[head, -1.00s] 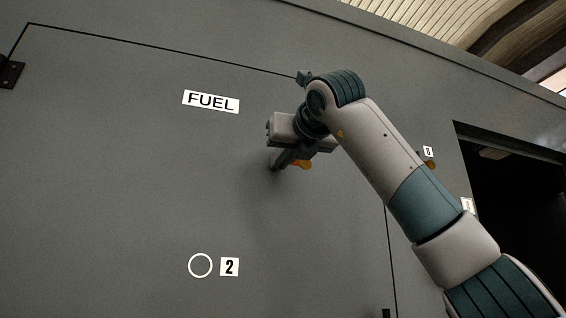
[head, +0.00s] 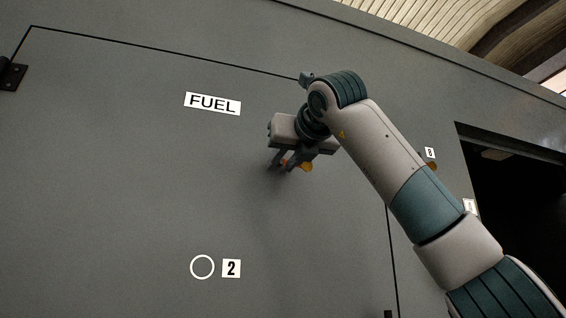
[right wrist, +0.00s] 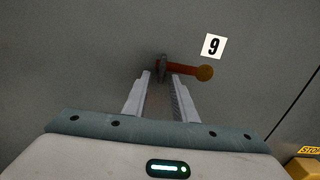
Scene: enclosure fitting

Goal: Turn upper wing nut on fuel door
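The grey fuel door (head: 120,170) fills most of the head view, with a white FUEL label (head: 212,104). My right gripper (head: 281,162) is at the door, right of and below that label. In the right wrist view my right gripper (right wrist: 160,80) is open, its two fingers apart. The wing nut (right wrist: 162,67) shows just beyond the fingertips, roughly in line with the gap. Contact cannot be told. My left gripper is not in view.
A white ring (head: 202,267) and a label 2 (head: 231,268) are lower on the door. A hinge (head: 12,74) is at far left. A dark opening (head: 520,200) lies right of my arm.

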